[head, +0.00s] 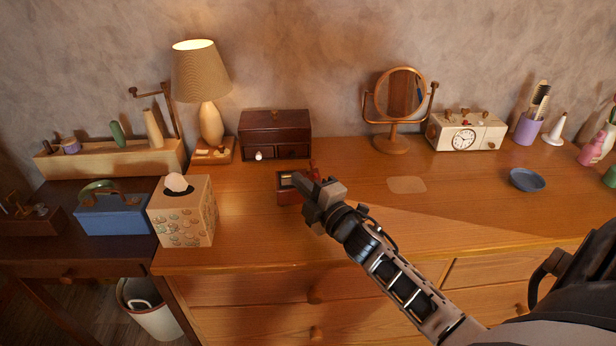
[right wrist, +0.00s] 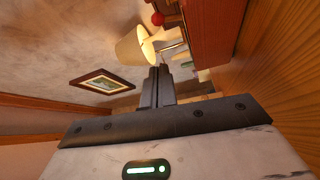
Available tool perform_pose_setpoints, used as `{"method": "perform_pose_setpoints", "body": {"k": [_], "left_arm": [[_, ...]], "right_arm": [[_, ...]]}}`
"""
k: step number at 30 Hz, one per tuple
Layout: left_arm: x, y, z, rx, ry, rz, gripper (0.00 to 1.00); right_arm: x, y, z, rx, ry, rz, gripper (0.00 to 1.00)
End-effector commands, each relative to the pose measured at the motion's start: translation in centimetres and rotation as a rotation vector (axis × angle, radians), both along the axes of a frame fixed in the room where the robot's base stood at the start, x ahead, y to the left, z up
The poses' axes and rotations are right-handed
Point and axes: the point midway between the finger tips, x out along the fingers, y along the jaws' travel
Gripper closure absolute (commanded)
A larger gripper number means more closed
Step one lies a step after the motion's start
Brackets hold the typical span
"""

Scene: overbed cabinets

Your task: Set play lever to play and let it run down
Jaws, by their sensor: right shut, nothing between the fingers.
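A small dark red box (head: 286,196) with a pale top inset sits on the dresser top, partly hidden behind my right gripper. A thin red upright part (head: 313,170) shows at its right side; I cannot tell for sure that it is the play lever. My right gripper (head: 301,183) is shut and empty, with its tips at the box's right side; contact cannot be told. In the right wrist view the shut fingers (right wrist: 157,84) point toward the lamp, with a red knob (right wrist: 157,18) and a reddish-brown box side (right wrist: 212,28) beyond. My left gripper is not in view.
A tissue box (head: 184,230) and lit lamp (head: 203,80) stand left. A dark drawer chest (head: 275,128) stands behind, a round mirror (head: 399,92) and clock (head: 463,138) at the back right. The dresser top (head: 440,205) is mostly clear to the right.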

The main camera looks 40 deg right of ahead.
Motion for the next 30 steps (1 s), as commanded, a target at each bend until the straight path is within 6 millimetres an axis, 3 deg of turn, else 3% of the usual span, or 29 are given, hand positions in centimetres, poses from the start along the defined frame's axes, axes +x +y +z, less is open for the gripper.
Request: {"method": "perform_pose_setpoints", "body": {"k": [1,6,12,30], "left_arm": [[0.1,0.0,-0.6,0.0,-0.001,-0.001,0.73],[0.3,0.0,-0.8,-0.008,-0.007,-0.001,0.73],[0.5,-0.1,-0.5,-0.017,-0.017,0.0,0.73],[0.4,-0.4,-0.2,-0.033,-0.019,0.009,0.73]], "right_arm": [[-1.6,-0.1,-1.2,-0.001,0.012,-0.002,1.0],[-5.1,-0.1,-2.0,0.001,0.01,-0.001,1.0],[-7.6,-0.1,-2.5,0.0,0.007,-0.002,1.0],[-8.2,-0.1,-2.4,-0.001,0.006,-0.001,1.0]]}}
